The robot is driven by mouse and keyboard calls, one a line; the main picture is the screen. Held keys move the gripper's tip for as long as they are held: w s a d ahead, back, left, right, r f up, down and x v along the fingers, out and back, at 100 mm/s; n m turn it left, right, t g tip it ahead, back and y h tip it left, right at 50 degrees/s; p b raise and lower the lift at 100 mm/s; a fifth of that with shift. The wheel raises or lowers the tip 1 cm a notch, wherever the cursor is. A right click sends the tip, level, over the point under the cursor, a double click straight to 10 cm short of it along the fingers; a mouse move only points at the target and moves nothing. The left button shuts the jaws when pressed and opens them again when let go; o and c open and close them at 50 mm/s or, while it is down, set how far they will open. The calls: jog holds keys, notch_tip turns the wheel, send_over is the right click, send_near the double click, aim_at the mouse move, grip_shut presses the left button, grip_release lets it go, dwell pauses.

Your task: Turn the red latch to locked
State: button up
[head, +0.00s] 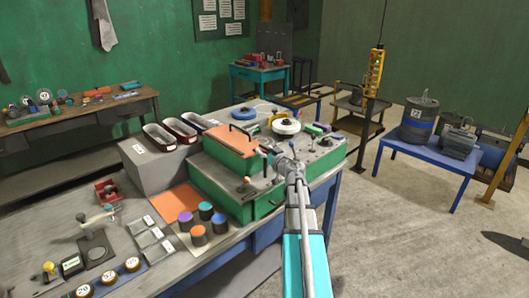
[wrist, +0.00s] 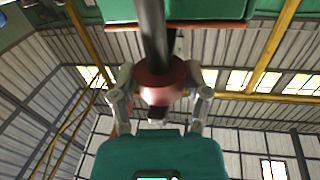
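A red rounded part with a dark bar across it, which looks like the red latch (wrist: 160,88), sits between the two fingers of my gripper (wrist: 160,100) in the wrist view. One finger is on each side of it, close to its sides. I cannot tell whether the pads press on it. In the head view my gripper (head: 277,158) is at the front right of the green box (head: 225,170) on the workbench. The latch is too small or hidden there to make out clearly, and its locked or unlocked position cannot be read.
An orange lid (head: 231,138) with a dark handle lies on the green box. White bins (head: 160,138) stand behind left, and several coloured cylinders (head: 198,235) stand in front. A small lever (head: 245,184) is left of my gripper.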

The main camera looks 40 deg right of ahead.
jog(key=shift+o, duration=1.2)
jog(key=shift+s, duration=0.15)
jog(key=s+a, duration=0.1)
jog(key=s, duration=1)
jog(key=shift+s+a, duration=0.15)
jog(key=shift+s, duration=0.2)
